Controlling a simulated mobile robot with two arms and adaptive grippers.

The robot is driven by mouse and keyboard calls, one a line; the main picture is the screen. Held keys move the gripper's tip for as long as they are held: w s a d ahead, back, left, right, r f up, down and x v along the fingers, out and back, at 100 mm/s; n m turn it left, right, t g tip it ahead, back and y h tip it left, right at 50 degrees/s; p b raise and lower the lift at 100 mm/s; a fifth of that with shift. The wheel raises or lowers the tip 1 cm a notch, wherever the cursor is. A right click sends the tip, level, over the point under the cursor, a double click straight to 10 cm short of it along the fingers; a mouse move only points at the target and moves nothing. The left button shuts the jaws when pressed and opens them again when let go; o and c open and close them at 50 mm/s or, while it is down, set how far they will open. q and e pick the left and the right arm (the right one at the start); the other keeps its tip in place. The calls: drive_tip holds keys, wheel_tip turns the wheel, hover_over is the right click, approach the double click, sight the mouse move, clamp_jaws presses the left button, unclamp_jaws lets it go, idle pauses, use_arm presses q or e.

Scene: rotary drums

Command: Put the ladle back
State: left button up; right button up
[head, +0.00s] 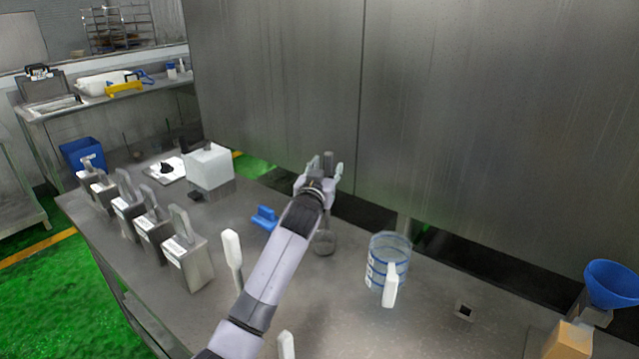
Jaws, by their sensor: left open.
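My left gripper (321,174) is over the middle of the steel table, its two fingers apart and pointing away from me. A grey upright piece (327,158) shows between the fingers; it looks like the top of the ladle's handle. A small grey round cup (325,242) shows lower down beside my wrist, seemingly the ladle's bowl. My gripper and wrist hide what lies between the two, so I cannot tell whether they join or whether the fingers touch the handle. My right gripper is out of view.
A clear jug (389,250) with a white handle stands right of my arm. A blue scoop (265,217), a white box (209,165) and several steel containers (186,262) stand left. A blue funnel (612,281) is far right. A steel wall (450,120) rises behind.

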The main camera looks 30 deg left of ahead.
use_arm(q)
drive_tip(key=b+v, duration=0.1)
drive_tip(key=v, duration=0.9)
drive_tip(key=shift+s, duration=0.2)
